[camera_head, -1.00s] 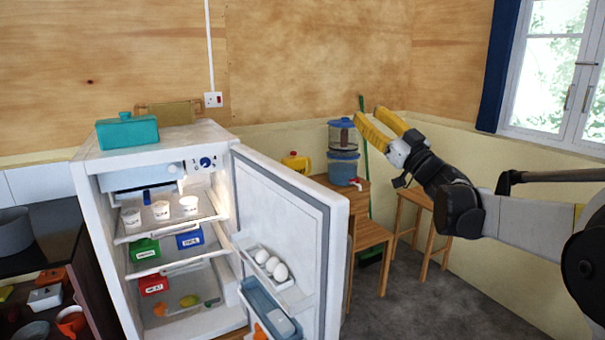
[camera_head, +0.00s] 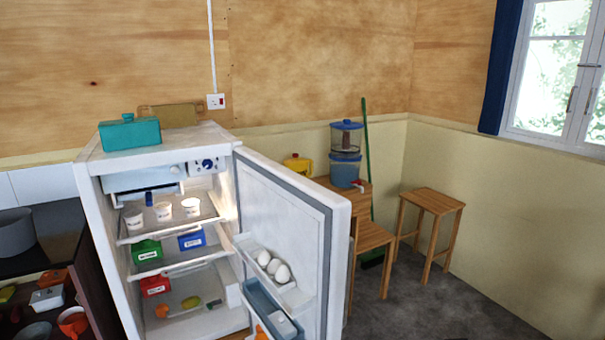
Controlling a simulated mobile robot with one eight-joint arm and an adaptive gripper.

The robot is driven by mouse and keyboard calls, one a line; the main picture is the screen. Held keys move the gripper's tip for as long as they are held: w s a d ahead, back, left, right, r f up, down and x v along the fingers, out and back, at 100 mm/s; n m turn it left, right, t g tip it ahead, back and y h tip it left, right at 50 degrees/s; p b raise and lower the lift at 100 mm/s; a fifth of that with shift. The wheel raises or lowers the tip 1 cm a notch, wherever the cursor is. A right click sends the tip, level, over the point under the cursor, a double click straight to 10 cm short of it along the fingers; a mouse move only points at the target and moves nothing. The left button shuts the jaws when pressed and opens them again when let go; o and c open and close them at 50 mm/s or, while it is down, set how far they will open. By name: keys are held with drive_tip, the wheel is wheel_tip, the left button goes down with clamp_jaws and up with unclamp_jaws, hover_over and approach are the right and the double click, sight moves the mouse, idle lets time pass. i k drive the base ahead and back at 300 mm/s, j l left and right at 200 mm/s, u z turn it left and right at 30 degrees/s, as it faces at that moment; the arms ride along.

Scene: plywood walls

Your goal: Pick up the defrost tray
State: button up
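The white fridge (camera_head: 107,215) stands open at the left, with its door (camera_head: 338,255) swung out to the right. A freezer box (camera_head: 135,181) sits at the top inside. A thin pale tray-like piece (camera_head: 135,199) shows just below the freezer box, above the top shelf; it looks like the defrost tray, but it is small and partly hidden, so I cannot be sure. A small dark blue item (camera_head: 149,199) is in front of it. My gripper is not in view.
White cups (camera_head: 163,210) stand on the top shelf; green (camera_head: 147,251) and blue (camera_head: 191,239) boxes sit below. The door holds eggs (camera_head: 274,266) and a blue bin (camera_head: 268,305).

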sight(149, 192)
drive_tip(key=i+l+u, duration=0.25)
drive_tip(key=l+u, duration=0.25)
drive_tip(key=l, duration=0.15)
drive_tip(key=i+l+u, duration=0.2)
drive_tip(key=l+u, duration=0.25)
drive_tip(key=l, duration=0.25)
drive_tip(key=l+u, duration=0.5)
drive_tip(key=l, duration=0.25)
drive_tip(key=k+l+u, duration=0.1)
drive_tip(key=l+u, duration=0.4)
drive_tip(key=l, duration=0.25)
